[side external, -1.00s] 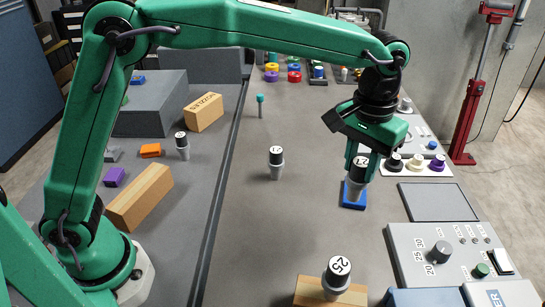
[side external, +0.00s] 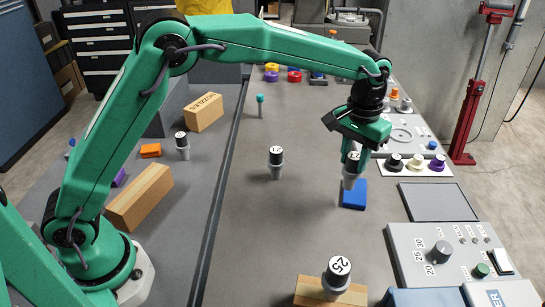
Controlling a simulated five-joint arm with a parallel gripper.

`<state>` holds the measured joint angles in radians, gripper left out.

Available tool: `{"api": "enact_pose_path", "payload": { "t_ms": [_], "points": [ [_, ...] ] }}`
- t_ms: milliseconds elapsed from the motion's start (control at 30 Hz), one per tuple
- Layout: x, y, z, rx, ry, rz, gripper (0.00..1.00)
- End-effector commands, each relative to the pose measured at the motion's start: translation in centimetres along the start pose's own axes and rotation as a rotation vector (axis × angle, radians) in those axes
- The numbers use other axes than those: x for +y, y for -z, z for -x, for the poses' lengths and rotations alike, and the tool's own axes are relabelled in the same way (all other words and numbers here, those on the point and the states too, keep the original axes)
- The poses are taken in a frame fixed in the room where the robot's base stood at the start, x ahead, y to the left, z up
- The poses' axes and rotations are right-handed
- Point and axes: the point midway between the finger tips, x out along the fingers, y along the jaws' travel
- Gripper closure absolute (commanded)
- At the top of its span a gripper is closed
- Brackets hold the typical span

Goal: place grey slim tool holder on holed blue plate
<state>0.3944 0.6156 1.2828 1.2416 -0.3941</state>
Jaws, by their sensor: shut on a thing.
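My gripper (side external: 353,162) is shut on a grey slim tool holder (side external: 350,182) with a black, white-labelled top. The fingers hide part of that top. The holder hangs roughly upright, and its lower end overlaps the far left part of the blue plate (side external: 355,199) in the side view. It looks raised above the plate, but the exact gap cannot be told. The plate lies flat on the grey table, and its hole cannot be made out behind the holder.
Another grey holder (side external: 276,164) stands to the left on the table, and one (side external: 182,146) stands farther left. A white rack with knobs (side external: 418,165) and a control panel (side external: 440,250) line the right.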

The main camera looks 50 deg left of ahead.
Motion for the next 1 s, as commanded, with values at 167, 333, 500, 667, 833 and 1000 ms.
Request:
{"api": "enact_pose_path", "payload": {
  "t_ms": [167, 333, 500, 667, 833, 1000],
  "points": [
    [0.0, -0.1, -1.9, -0.003, 0.001, 0.0, 1.0],
    [0.0, 0.0, -3.3, 0.0, 0.0, 0.0, 1.0],
    [0.0, 0.0, -3.6, 0.001, -0.001, 0.0, 1.0],
    [0.0, 0.0, -3.6, 0.001, -0.001, 0.0, 1.0],
    [0.0, -0.1, -3.9, -0.001, 0.001, 0.0, 0.66],
    [0.0, -0.1, -3.9, -0.001, 0.0, 0.0, 0.49]
  ]
}}
